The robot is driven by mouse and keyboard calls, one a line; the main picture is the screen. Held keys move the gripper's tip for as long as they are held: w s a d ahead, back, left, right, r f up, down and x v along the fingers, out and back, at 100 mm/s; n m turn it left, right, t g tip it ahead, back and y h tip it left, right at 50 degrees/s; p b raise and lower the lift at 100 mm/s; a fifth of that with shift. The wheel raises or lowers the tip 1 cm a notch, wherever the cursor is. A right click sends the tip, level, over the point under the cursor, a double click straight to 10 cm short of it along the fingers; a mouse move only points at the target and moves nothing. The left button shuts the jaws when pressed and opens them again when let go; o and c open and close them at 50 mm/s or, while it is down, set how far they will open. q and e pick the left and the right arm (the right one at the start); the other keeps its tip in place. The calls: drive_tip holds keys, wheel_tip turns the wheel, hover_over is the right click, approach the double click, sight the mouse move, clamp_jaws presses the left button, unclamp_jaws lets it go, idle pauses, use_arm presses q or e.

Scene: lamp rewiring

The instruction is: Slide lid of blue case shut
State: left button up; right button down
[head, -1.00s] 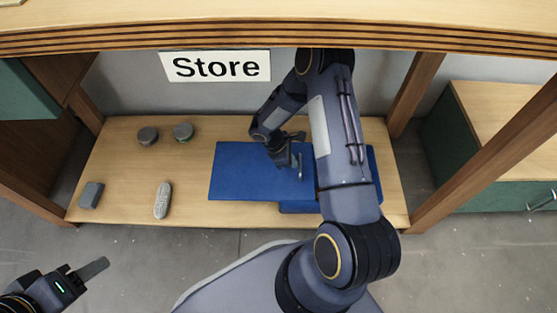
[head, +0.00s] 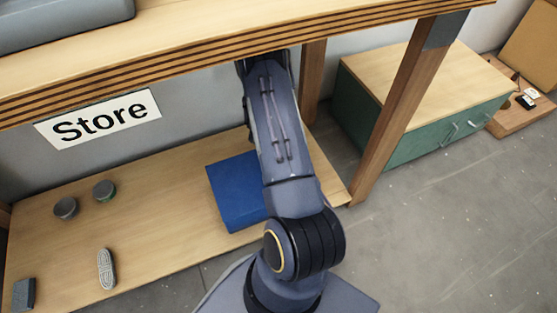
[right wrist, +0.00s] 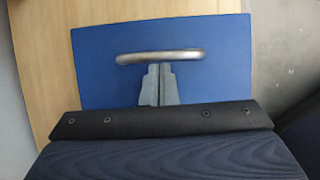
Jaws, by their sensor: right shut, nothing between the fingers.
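The blue case (head: 238,192) sits on the low wooden shelf in the head view, its right part hidden behind my right arm. In the right wrist view its flat blue lid (right wrist: 95,80) fills the middle, with a curved metal bar handle (right wrist: 160,56) across it. My right gripper (right wrist: 158,70) is shut and empty, its fingertips right beside the handle's near side; I cannot tell whether they touch it. In the head view that gripper is hidden behind my arm. My left gripper is not in view.
Two round pucks (head: 66,208) (head: 104,190), a grey oval item (head: 106,269) and a dark block (head: 24,293) lie on the shelf (head: 165,195) left of the case. A table top (head: 210,70) overhangs it. A wooden post (head: 405,110) and green cabinet (head: 425,130) stand to the right.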

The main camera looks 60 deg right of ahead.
drive_tip(key=shift+s+d, duration=0.2)
drive_tip(key=shift+d, duration=0.05)
drive_tip(key=shift+r, duration=0.15)
drive_tip(key=shift+w+a+r+p, duration=0.1)
drive_tip(key=shift+r+p, duration=0.2)
drive_tip(key=w+a+r+p, duration=0.1)
drive_tip(key=w+a, duration=0.1)
drive_tip(key=a, duration=0.2)
drive_tip(key=w+a+r+p, duration=0.1)
drive_tip(key=w+a, duration=0.2)
drive_tip(key=a, duration=0.1)
drive_tip(key=w+a+r+p, duration=0.1)
drive_tip(key=w+a, duration=0.1)
drive_tip(key=a, duration=0.2)
drive_tip(key=shift+w+a+r+p, duration=0.15)
drive_tip(key=shift+w+r+p, duration=0.15)
drive_tip(key=shift+p, duration=0.1)
drive_tip(key=shift+s, duration=0.1)
